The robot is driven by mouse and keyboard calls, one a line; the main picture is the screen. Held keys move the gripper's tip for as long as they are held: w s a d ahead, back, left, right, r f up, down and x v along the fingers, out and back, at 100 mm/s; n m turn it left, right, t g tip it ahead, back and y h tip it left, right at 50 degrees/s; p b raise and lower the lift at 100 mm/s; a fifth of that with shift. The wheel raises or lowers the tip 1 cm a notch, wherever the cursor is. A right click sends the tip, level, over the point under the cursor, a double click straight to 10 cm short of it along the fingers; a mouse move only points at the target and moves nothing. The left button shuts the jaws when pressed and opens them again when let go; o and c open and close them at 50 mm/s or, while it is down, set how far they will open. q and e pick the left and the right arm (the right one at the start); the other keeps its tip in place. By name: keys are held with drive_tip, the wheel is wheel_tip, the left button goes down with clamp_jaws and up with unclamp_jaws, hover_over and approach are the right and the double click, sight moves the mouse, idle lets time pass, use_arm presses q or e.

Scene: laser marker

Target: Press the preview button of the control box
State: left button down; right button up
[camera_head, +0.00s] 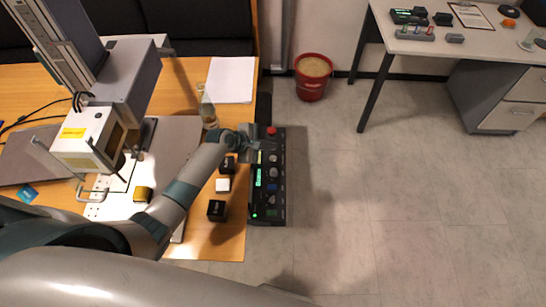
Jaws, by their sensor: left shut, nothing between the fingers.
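The control box (281,211) is a long black panel at the right edge of the wooden table. It has a red button (271,131) at its far end, a column of round knobs and buttons, green displays and a green light at its near end. Labels are too small to read, so I cannot tell which is the preview button. My left gripper (257,143) is shut and empty over the far end of the box, just short of the red button. It hides part of the panel there; contact cannot be told. My right gripper is not in view.
The laser marker (88,135) stands on the table at left.

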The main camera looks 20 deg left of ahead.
use_arm(q)
drive_tip(key=shift+r, duration=0.1)
wheel_tip(320, 180, up, 4)
drive_tip(key=r+g+y+p, duration=0.1)
drive_tip(key=p, duration=0.3)
hover_over(271, 158)
drive_tip(key=shift+s+f, duration=0.1)
drive_tip(key=shift+f, duration=0.2)
drive_tip(key=shift+f, duration=0.15)
wheel_tip(271, 158, down, 6)
drive_tip(key=b, duration=0.7)
drive_tip(key=shift+f+b, duration=0.15)
drive_tip(key=shift+b, duration=0.25)
drive_tip(key=shift+d+f+b, duration=0.1)
drive_tip(key=shift+f+b, duration=0.4)
drive_tip(key=shift+f, duration=0.6)
drive_tip(key=shift+f, duration=0.4)
idle(0.5)
